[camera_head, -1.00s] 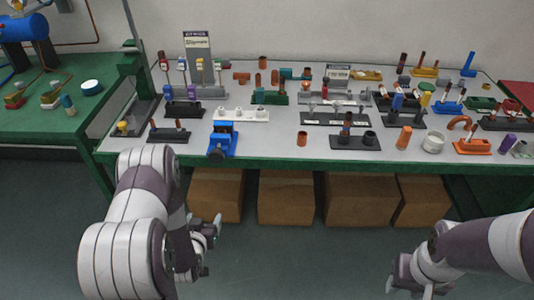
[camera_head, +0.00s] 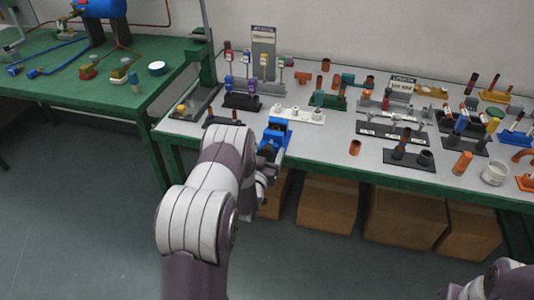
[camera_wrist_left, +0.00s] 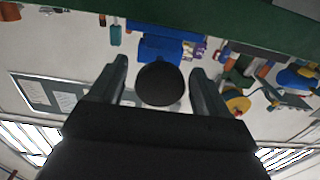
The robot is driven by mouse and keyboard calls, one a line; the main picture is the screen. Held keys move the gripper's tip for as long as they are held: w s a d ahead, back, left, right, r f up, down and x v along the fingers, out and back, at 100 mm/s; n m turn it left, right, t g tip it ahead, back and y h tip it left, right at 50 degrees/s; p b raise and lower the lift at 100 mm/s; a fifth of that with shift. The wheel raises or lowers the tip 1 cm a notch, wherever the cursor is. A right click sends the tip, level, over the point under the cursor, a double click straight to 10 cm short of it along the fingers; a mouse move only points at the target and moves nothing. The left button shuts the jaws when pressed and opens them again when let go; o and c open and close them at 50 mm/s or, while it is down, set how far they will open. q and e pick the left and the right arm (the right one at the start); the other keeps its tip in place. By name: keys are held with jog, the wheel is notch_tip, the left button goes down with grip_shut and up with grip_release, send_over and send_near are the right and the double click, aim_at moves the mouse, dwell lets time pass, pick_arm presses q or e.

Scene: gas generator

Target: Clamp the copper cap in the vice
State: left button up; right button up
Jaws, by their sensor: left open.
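The blue vice (camera_head: 276,134) stands at the front edge of the long table. In the left wrist view the vice (camera_wrist_left: 158,46) shows behind a round black knob (camera_wrist_left: 160,84). My left gripper (camera_head: 268,176) is just in front of the vice, partly hidden by my own arm. In the left wrist view its two fingers (camera_wrist_left: 160,90) are apart, one on each side of the knob; whether they touch it I cannot tell. A short copper-coloured cylinder (camera_head: 355,147) stands right of the vice. I cannot tell whether the vice holds a cap. My right gripper (camera_head: 455,292) shows partly at the bottom edge.
The long table (camera_head: 340,165) has a green front edge. A white fitting rack (camera_head: 298,115) stands behind the vice, and a dark holder (camera_head: 409,158) stands to the right. Cardboard boxes (camera_head: 326,205) are under the table. Another green table (camera_head: 60,85) is at the left.

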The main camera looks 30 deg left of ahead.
pick_arm(q)
jog(key=c, duration=1)
jog(key=m+b, duration=0.1)
jog(key=m, duration=0.2)
jog(key=shift+f+m+b, duration=0.1)
jog(key=shift+m+b, duration=0.25)
jog(key=shift+m, duration=0.05)
jog(key=m+b, duration=0.1)
jog(key=m, duration=0.4)
jog(key=shift+s+a+m+b, duration=0.1)
jog(key=shift+m+b, duration=0.2)
jog(key=shift+b, duration=0.1)
jog(key=o, duration=1)
